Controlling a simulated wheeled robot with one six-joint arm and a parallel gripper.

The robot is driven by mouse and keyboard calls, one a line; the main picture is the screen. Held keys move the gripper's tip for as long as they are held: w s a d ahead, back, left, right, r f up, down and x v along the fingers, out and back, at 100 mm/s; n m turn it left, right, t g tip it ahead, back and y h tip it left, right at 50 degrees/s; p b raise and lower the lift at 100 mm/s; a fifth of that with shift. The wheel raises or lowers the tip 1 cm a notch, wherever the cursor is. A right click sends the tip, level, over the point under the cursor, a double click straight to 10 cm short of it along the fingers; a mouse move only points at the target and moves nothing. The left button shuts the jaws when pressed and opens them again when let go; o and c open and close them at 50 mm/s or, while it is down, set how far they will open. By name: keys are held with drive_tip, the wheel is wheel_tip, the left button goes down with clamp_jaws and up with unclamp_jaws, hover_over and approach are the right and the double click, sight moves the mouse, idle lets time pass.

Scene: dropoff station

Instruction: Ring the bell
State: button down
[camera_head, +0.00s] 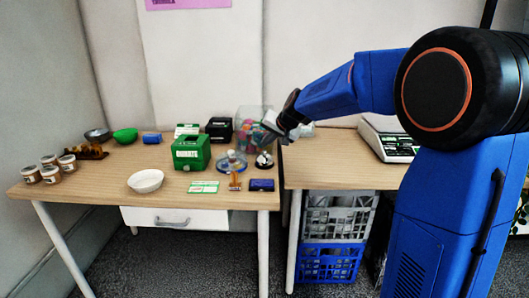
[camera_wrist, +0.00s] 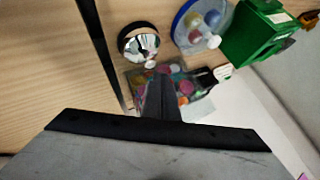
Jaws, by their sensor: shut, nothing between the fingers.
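The bell (camera_head: 264,161) is a small shiny silver dome on a black base, near the right end of the left table. In the wrist view the bell (camera_wrist: 138,43) is at the upper left of my fingers, apart from them. My gripper (camera_head: 268,121) is above and slightly behind the bell in the head view, in front of a clear bin of colourful items. In the wrist view my gripper (camera_wrist: 160,80) is shut and empty, its dark fingers overlapping the colourful items.
A round clear container (camera_head: 232,161) stands just left of the bell, with a green box (camera_head: 191,152) beyond it. A dark blue item (camera_head: 262,185) lies in front. The clear bin (camera_head: 246,122) stands behind. A gap separates the right table (camera_head: 340,170).

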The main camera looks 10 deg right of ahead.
drive_tip(key=shift+f, duration=0.95)
idle(1.1)
drive_tip(key=shift+r, duration=0.15)
idle(0.3)
drive_tip(key=shift+r, duration=0.8)
wheel_tip(320, 180, up, 5)
idle(0.5)
drive_tip(key=shift+s, duration=0.1)
idle(0.4)
